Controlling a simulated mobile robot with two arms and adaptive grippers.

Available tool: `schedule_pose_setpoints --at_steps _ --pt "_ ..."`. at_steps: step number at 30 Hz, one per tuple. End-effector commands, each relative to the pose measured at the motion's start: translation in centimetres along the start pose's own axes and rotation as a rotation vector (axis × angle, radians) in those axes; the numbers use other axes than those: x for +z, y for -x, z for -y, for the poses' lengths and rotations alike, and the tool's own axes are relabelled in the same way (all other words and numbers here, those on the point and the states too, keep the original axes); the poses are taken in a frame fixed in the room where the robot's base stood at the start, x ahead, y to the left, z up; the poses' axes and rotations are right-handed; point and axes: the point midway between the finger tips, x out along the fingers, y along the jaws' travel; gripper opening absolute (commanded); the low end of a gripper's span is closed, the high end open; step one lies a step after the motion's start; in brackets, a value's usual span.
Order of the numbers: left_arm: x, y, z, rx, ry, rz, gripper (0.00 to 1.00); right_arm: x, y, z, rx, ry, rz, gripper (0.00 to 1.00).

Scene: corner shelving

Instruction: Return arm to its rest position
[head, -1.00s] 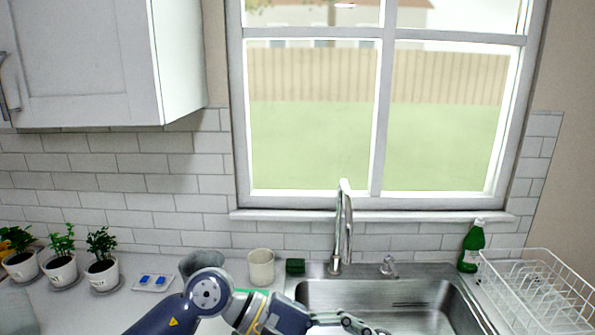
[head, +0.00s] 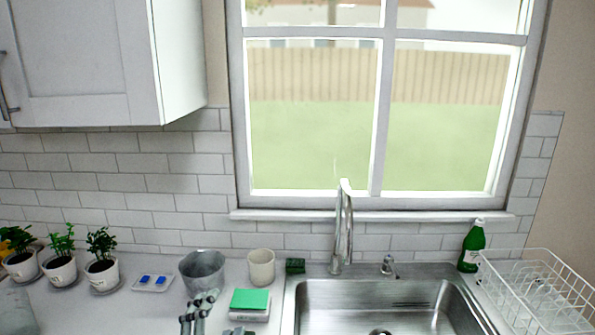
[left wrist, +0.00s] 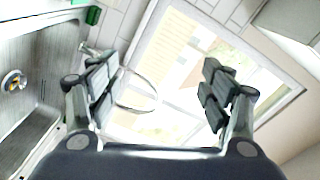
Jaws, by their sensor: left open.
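My left gripper (head: 200,311) shows at the bottom of the head view, in front of the grey metal pot and left of the sink. Its dark fingers point up in the picture, and its arm is below the frame. In the left wrist view the same gripper (left wrist: 158,88) has its two fingers wide apart with nothing between them. My right gripper is in neither view.
The grey pot (head: 202,272), a cream cup (head: 261,267), a green-topped box (head: 250,300) and potted plants (head: 103,262) stand on the counter. The faucet (head: 342,230) rises behind the sink (head: 390,292). A dish rack (head: 540,290) is at the right.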

Motion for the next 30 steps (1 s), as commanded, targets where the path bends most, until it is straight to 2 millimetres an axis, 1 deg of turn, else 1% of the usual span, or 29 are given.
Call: schedule_pose_setpoints --at_steps 1,2,3,5,6,7,8,9,11,12,14,15,17,19,21,23,26,29,30 --pt "2.5 1.4 -2.5 0.087 0.11 0.092 0.73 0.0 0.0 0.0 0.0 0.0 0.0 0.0" --pt "3.9 2.3 -3.9 0.137 0.176 0.149 0.73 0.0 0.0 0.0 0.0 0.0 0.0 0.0" --pt "5.6 3.7 -5.8 0.201 0.26 0.225 0.73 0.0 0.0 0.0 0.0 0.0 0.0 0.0" --pt "7.8 6.1 -8.6 0.294 0.38 0.342 0.73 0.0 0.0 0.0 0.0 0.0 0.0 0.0" --pt "9.1 7.9 -10.3 0.35 0.455 0.418 0.73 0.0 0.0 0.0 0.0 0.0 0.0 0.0" --pt "9.8 9.3 -11.6 0.391 0.506 0.474 0.73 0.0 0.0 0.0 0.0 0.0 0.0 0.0" --pt "10.5 10.7 -12.7 0.427 0.553 0.527 0.73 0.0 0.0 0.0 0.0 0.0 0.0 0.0" --pt "11.2 12.6 -14.1 0.472 0.61 0.596 0.73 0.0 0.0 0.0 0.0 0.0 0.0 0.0" --pt "12.1 15.2 -15.8 0.532 0.683 0.691 0.73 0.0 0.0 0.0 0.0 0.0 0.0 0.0" --pt "12.4 17.0 -16.8 0.57 0.727 0.753 0.73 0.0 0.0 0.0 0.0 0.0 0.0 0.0" --pt "12.8 19.6 -18.0 0.619 0.786 0.84 0.73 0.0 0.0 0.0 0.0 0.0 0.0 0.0" --pt "13.0 21.3 -18.8 0.65 0.821 0.895 0.73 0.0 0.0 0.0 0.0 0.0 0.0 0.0" --pt "13.2 23.8 -19.7 0.693 0.867 0.977 0.73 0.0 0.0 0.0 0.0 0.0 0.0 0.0" --pt "13.2 26.6 -20.6 0.741 0.916 1.072 0.73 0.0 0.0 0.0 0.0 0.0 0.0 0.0" --pt "14.3 25.6 -22.9 0.741 0.91 1.07 0.73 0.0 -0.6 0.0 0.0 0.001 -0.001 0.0" --pt "15.0 25.2 -24.5 0.745 0.906 1.074 0.73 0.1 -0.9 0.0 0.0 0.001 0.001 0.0" --pt "16.3 24.6 -27.5 0.753 0.901 1.081 0.73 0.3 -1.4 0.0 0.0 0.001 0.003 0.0" --pt "17.9 24.3 -31.0 0.762 0.896 1.09 0.73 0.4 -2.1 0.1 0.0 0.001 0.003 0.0" --pt "18.6 24.2 -32.6 0.767 0.894 1.095 0.73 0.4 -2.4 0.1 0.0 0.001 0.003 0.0"
